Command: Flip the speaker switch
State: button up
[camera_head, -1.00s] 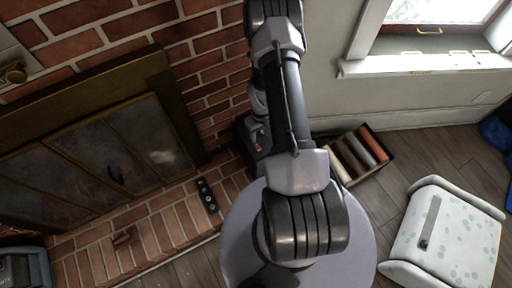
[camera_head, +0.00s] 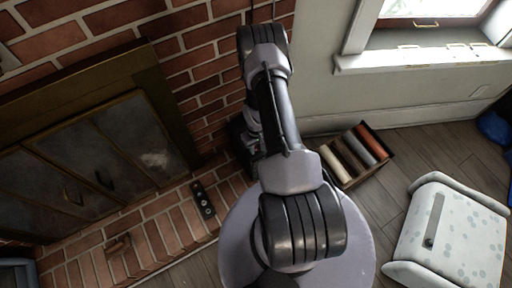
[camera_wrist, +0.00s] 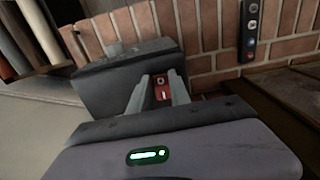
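The speaker (camera_wrist: 115,82) is a dark grey box in the wrist view, standing against the brickwork. A small red switch (camera_wrist: 162,91) with white marks shows on its face. My gripper (camera_wrist: 159,76) points at the speaker, its two grey fingers apart, one on each side of the red switch in the picture. Nothing is held between them. Whether the fingertips touch the speaker cannot be told. In the head view, my arm hides my gripper and most of the speaker; a dark edge (camera_head: 239,147) shows left of the arm.
A dark strip with several round knobs (camera_head: 203,199) lies on the brick hearth (camera_head: 155,238). The fireplace doors (camera_head: 95,165) are at the left. A crate of rolls (camera_head: 347,180) stands right of my arm. A white spotted stool (camera_head: 465,240) is farther right. Wooden floor between is free.

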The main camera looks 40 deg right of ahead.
grip_shut()
jog(key=shift+w+g, duration=0.15)
jog(key=shift+g, duration=0.15)
jog(key=shift+w+g, duration=0.15)
jog(key=shift+g, duration=0.25)
jog(key=shift+w+d+f+g+b, duration=0.1)
jog(key=shift+w+f+g+b, duration=0.2)
jog(key=shift+b, duration=0.55)
jog(key=shift+r+g+y+b, duration=0.4)
jog(key=shift+r+g+b, duration=0.1)
jog(key=shift+g, duration=0.4)
jog(key=o, duration=0.7)
grip_release()
